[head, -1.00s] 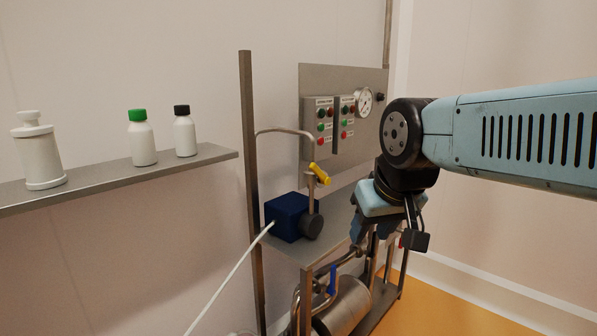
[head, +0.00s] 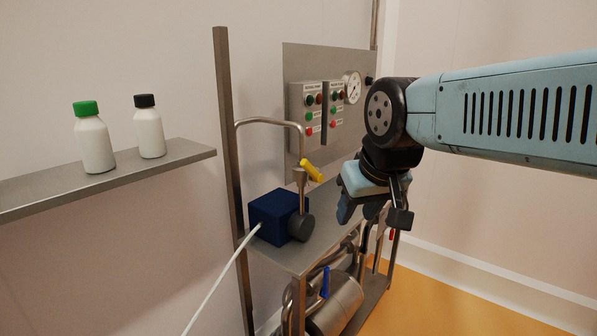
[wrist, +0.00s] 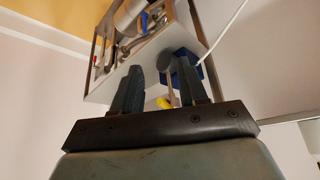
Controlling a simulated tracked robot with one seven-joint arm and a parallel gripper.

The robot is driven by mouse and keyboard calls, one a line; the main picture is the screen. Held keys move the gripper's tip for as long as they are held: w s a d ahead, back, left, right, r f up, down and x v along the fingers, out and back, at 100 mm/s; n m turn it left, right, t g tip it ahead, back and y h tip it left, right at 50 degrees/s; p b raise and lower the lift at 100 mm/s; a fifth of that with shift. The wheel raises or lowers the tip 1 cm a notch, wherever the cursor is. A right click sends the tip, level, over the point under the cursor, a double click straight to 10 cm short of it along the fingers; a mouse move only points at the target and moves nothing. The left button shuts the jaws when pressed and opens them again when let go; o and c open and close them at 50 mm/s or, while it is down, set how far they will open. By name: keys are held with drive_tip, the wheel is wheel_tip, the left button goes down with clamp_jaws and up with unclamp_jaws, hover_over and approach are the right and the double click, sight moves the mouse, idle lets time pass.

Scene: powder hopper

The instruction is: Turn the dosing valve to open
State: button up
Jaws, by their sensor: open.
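A yellow valve handle (head: 312,171) sits on a thin steel pipe above a dark blue pump box (head: 273,215). The handle slants down to the right. In the wrist view the yellow handle (wrist: 164,103) shows between my fingers, near their base. A second valve with a blue lever (head: 325,281) is on the lower pipework; which one is the dosing valve is not marked. My gripper (head: 358,213) is open and empty, right of and below the yellow handle, apart from it. Its fingers (wrist: 158,75) stand spread in the wrist view, the right one covering part of the pump.
A steel panel with two button boxes (head: 320,110) and a gauge (head: 352,88) stands behind. The steel frame's post (head: 232,180) rises left of the pump. A wall shelf (head: 185,152) holds green-capped and black-capped bottles. A white hose (head: 222,277) leaves the pump. Floor at right is clear.

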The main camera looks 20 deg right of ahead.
drive_tip(key=shift+o, duration=0.5)
wheel_tip(320, 180, up, 8)
drive_tip(key=m+g+h, duration=0.3)
drive_tip(key=m+h, duration=0.1)
drive_tip(key=m, duration=0.7)
hover_over(310, 175)
drive_tip(key=s+a, duration=0.3)
drive_tip(key=a, duration=0.2)
drive_tip(key=x, duration=1.3)
drive_tip(key=shift+s+d+f, duration=0.1)
drive_tip(key=shift+f, duration=0.05)
drive_tip(key=shift+c, duration=0.5)
clamp_jaws()
